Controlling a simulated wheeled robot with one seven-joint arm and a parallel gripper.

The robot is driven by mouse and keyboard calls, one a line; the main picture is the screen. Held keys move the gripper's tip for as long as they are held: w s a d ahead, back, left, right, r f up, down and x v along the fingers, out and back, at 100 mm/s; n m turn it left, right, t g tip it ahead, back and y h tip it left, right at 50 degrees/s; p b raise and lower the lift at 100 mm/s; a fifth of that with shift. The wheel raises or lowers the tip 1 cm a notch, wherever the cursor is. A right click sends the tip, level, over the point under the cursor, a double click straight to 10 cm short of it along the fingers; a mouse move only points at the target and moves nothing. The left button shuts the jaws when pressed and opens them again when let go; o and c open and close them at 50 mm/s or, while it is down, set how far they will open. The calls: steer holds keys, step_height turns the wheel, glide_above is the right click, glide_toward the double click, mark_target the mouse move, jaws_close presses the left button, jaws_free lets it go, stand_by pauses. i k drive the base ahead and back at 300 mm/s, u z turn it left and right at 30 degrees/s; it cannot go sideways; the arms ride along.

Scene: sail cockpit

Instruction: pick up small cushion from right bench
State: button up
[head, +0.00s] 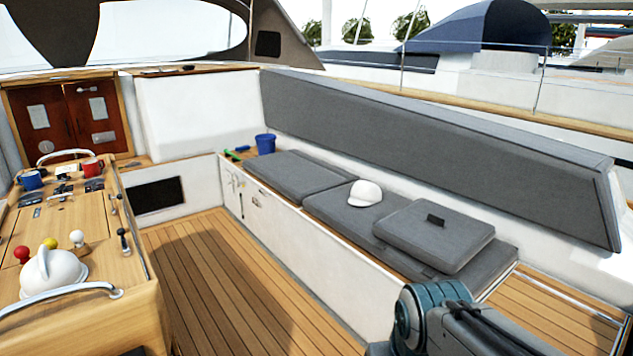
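A small grey square cushion (423,242) lies on the long grey seat cushions of the right bench (335,207), towards the near end. It sits slightly tilted, and a small dark object (436,220) rests on its top. A white cap (366,193) lies on the seat just left of the small cushion. Part of my arm shows at the bottom, right of centre, in front of the bench. My gripper is outside the picture.
A wooden cockpit table (80,240) with mugs, coloured knobs and a white dome stands at left. A blue bucket (265,144) is at the bench's far end. The teak floor (215,270) between table and bench is clear. A grey backrest (420,140) runs behind the bench.

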mark_target(445, 239)
steer(key=z, duration=0.15)
steer(key=i, duration=1.9)
steer(key=z, duration=0.45)
steer(key=i, duration=0.55)
steer(key=z, duration=0.15)
